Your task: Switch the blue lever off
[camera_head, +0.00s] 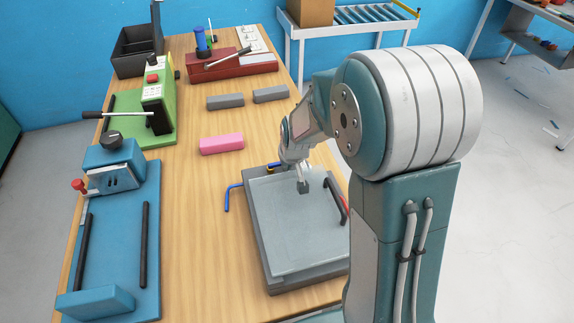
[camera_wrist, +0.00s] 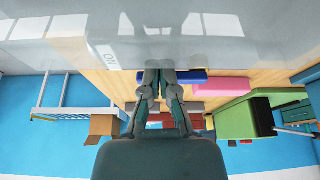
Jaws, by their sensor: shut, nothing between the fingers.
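A grey box with a clear, glossy top (camera_head: 293,215) sits on the wooden table. A bent blue rod (camera_head: 229,197) sticks out from its left side, and a short blue piece (camera_head: 276,168) is at its back edge. I cannot tell from the head view which is the lever or its setting. My gripper (camera_head: 303,186) is shut and empty over the back part of the box. In the wrist view my fingers (camera_wrist: 158,67) are together, with a blue bar (camera_wrist: 188,76) just beyond them to the right. A white label (camera_wrist: 103,53) reading ON shows through the top.
A pink block (camera_head: 221,144) and two grey blocks (camera_head: 225,101) lie behind. A blue station (camera_head: 120,235), a green station (camera_head: 153,110) and a red station (camera_head: 231,65) line the left and back. Open tabletop lies left of the box.

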